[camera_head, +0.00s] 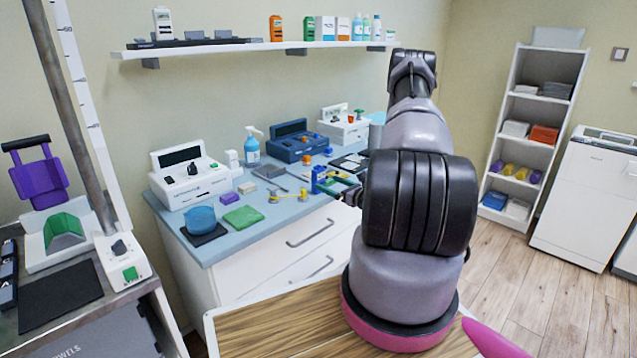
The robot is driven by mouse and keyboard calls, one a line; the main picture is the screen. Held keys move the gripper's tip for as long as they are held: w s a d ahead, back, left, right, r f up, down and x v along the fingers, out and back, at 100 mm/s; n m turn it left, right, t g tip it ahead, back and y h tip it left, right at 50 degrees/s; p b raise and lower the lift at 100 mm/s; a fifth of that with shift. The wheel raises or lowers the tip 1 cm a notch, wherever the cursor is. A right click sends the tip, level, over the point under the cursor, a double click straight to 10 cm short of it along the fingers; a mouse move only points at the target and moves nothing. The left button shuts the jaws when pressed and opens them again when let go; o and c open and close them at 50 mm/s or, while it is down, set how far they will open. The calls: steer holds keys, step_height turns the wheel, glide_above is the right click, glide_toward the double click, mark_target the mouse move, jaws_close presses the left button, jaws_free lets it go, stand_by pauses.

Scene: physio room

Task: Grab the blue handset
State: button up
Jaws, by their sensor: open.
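A small blue upright thing (318,177), which looks like the blue handset, stands on the blue-grey counter (226,245) near its front edge. Its exact shape is too small to make out. My arm rises in front of the counter and bends down behind its own links. My gripper (338,187) shows only in part, just right of the blue thing and at about its height. It is open. Whether its fingers touch the blue thing or stand around it cannot be told.
A white device (190,182), a blue device (298,146) and another white device (343,130) line the counter's back. A shelf (250,47) hangs above.

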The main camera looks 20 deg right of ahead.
mark_target(312, 174)
steer(key=x, duration=0.9)
steer(key=shift+r, duration=0.2)
jaws_close()
steer(key=shift+r, duration=0.1)
